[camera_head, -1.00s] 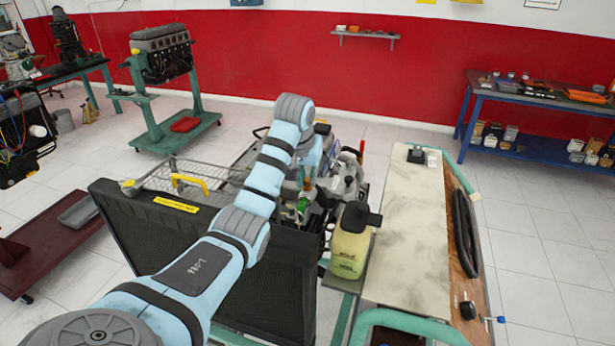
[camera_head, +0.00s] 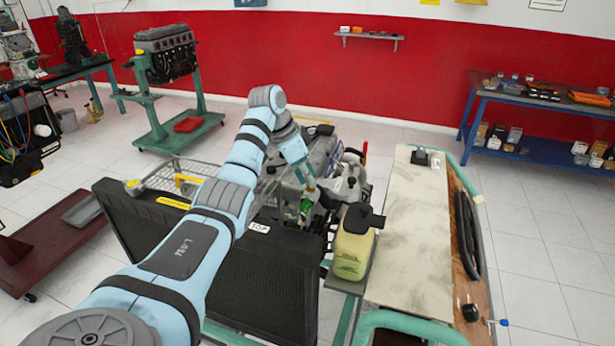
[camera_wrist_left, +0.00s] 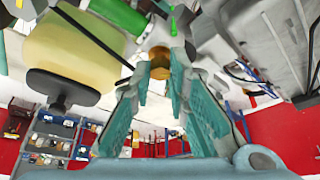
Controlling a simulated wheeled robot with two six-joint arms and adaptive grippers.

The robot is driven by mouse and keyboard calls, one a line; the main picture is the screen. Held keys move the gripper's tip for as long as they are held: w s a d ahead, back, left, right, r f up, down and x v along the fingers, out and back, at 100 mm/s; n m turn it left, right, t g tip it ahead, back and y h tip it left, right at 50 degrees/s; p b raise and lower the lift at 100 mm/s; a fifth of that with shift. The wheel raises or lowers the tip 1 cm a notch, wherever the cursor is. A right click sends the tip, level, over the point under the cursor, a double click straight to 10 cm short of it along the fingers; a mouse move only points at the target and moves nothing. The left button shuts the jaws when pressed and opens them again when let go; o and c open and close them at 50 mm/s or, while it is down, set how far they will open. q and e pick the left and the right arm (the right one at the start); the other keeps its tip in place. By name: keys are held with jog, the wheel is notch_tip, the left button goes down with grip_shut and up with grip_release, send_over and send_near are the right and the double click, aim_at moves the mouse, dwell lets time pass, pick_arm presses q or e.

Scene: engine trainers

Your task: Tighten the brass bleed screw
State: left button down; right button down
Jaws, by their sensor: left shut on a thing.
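The brass bleed screw (camera_wrist_left: 159,66) shows in the left wrist view between the tips of my left gripper's teal fingers (camera_wrist_left: 162,80). The fingers are shut on it from both sides, and its lower part is partly hidden by them. In the head view my left gripper (camera_head: 309,186) reaches down at a tilt into the engine trainer (camera_head: 342,185), beside a green part (camera_head: 306,207). The screw is too small and hidden to make out there. My right gripper is not in view.
A yellowish fluid bottle (camera_head: 352,247) with a black cap stands close right of the gripper. A black radiator panel (camera_head: 262,285) is in front. A pale bench top (camera_head: 415,220) lies to the right, mostly clear. A blue shelf table (camera_head: 540,105) stands farther back.

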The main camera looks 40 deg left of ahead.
pick_arm(q)
jog(key=shift+w+a+m+g+h, duration=0.1)
jog(key=shift+m+g+h, duration=0.35)
jog(key=shift+m, duration=1.15)
jog(key=c, duration=1.5)
grip_release()
jog(key=shift+c, duration=0.2)
jog(key=v, duration=0.7)
jog(key=shift+r, duration=0.2)
jog(key=shift+a, duration=0.1)
